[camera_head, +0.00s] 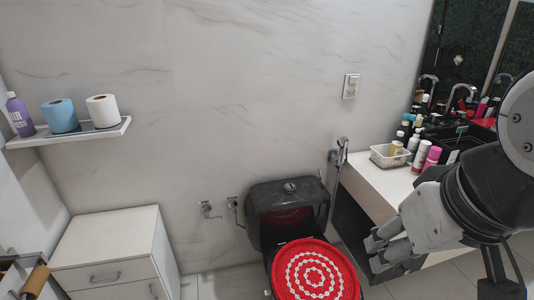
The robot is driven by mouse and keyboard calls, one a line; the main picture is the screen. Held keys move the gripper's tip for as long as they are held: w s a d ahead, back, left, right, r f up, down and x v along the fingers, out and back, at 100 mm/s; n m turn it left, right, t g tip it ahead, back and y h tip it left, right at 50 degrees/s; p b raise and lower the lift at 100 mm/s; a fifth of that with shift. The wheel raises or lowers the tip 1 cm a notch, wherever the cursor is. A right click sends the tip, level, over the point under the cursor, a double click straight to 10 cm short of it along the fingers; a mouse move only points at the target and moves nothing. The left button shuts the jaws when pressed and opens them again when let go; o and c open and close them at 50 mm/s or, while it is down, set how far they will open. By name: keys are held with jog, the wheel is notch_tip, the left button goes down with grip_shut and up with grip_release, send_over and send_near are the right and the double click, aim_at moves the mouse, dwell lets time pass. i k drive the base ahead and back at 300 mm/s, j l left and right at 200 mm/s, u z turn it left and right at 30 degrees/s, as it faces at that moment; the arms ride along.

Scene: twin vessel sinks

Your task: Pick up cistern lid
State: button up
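The cistern lid (268,195) is black and glossy, with a round silver flush button on its top. It sits on the dark cistern (290,221) behind the toilet, against the marble wall. My gripper (375,252) is at the right of the view, in front of the vanity and to the right of the toilet seat. It is well apart from the lid. Its fingers point left and appear spread, with nothing seen between them.
A red and white round cover (312,272) lies on the toilet seat. A white vanity counter (372,184) with a basket and several bottles stands at right. A white drawer cabinet (110,245) and a wall shelf (75,136) are at left. The wall above the cistern is clear.

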aim_at(272, 197)
jog(key=i+j, duration=0.3)
jog(key=i+j+z, duration=0.15)
jog(key=j, duration=0.3)
jog(key=i+j, duration=0.35)
jog(key=i+j+z, duration=0.1)
jog(key=i+j, duration=0.15)
jog(key=j, duration=0.25)
jog(key=i+j, duration=0.25)
jog(key=j, duration=0.2)
jog(key=z, duration=0.05)
